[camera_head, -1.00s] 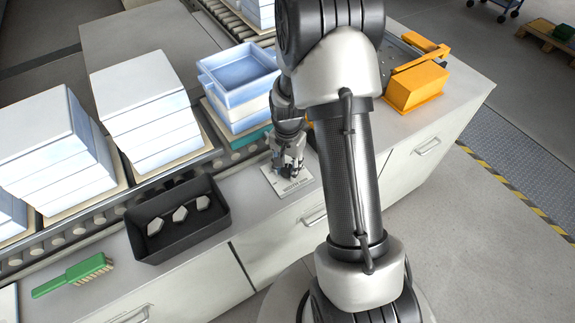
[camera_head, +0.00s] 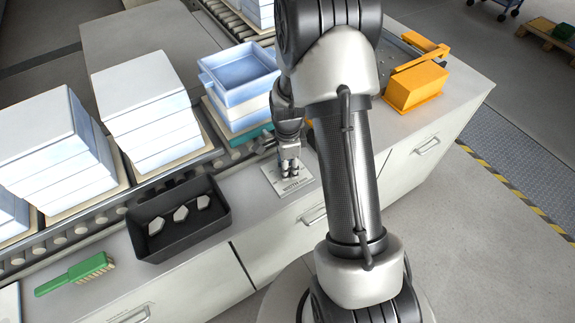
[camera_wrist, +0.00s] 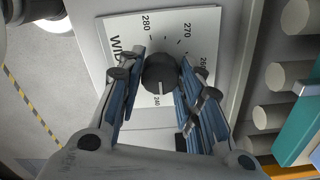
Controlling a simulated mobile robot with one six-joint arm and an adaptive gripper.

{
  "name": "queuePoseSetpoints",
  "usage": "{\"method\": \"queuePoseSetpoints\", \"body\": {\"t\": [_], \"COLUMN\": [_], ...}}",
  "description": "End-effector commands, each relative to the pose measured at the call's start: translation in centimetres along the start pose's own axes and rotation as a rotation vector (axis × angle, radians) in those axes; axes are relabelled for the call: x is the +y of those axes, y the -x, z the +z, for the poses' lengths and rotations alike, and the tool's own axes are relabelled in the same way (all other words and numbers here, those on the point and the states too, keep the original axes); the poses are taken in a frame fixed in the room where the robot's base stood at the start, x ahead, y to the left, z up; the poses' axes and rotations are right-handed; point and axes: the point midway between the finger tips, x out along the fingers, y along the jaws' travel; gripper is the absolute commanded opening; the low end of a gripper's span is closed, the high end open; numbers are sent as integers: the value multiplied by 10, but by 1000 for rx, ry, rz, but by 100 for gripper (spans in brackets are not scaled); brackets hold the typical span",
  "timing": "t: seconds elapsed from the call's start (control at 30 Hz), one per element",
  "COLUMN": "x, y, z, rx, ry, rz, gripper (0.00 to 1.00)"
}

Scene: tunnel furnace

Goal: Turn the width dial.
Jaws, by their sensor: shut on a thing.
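The width dial is a round black knob (camera_wrist: 159,73) with a white pointer line, on a white plate (camera_wrist: 122,30) printed with WIDTH and a number scale. In the wrist view its pointer runs toward the bottom of the picture, near a small number. 280, 270 and 260 show above and to the right. My gripper (camera_wrist: 161,76) has one finger on each side of the knob and is shut on it. In the head view my gripper (camera_head: 289,172) points down over the plate (camera_head: 272,181) and hides the knob.
A black bin (camera_head: 140,213) with white hexagonal pieces and a green brush (camera_head: 75,273) are on the counter at left. Blue trays (camera_head: 240,72) and white stacks (camera_head: 60,150) stand along the roller conveyor behind. An orange fixture (camera_head: 415,87) is at right.

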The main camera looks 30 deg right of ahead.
Motion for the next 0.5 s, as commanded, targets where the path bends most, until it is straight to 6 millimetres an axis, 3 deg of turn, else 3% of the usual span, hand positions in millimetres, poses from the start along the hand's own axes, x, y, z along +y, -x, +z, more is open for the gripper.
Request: {"method": "queuePoseSetpoints", "body": {"t": [0.5], "x": [0], "y": [0], "z": [0], "rx": [0], "ry": [-125], "rz": [0], "gripper": [9]}}
